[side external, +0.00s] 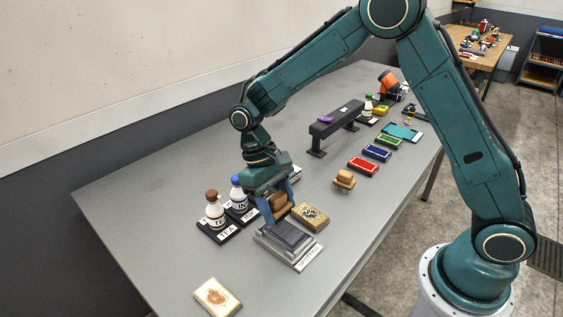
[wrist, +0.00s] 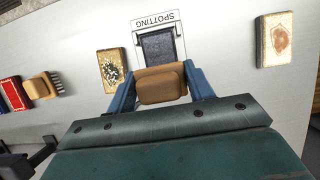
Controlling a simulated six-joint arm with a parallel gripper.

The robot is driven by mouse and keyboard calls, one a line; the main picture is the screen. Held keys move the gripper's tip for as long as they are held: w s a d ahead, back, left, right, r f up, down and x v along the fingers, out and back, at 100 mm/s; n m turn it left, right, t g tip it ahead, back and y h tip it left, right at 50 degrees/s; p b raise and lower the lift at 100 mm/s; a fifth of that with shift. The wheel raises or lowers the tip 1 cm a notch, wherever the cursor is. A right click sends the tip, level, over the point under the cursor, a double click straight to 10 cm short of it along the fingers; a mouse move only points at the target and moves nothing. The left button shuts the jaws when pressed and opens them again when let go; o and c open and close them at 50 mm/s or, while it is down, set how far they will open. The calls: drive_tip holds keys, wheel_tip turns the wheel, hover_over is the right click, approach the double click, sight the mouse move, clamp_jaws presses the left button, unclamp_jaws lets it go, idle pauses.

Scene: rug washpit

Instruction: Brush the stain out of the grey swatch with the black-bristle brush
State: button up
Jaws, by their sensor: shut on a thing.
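My gripper (side external: 279,203) is shut on a brown wooden-backed brush (wrist: 162,85), with one blue finger on each side. The brush's bristles are hidden from both cameras, so I cannot tell their colour. The grey swatch (wrist: 158,47) is dark grey and lies on the stepped stand labelled SPOTTING (side external: 302,262); it also shows in the side external view (side external: 290,235). The held brush is above the far edge of this stand; I cannot tell if it touches. No stain shows clearly on the swatch's visible part.
A beige swatch with dark specks (side external: 310,216) lies beside the stand. Another beige swatch with a brown stain (side external: 217,297) lies near the front.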

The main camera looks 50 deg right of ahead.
sight(282, 197)
drive_tip(key=shift+r, duration=2.4)
drive_tip(key=shift+d, duration=0.1)
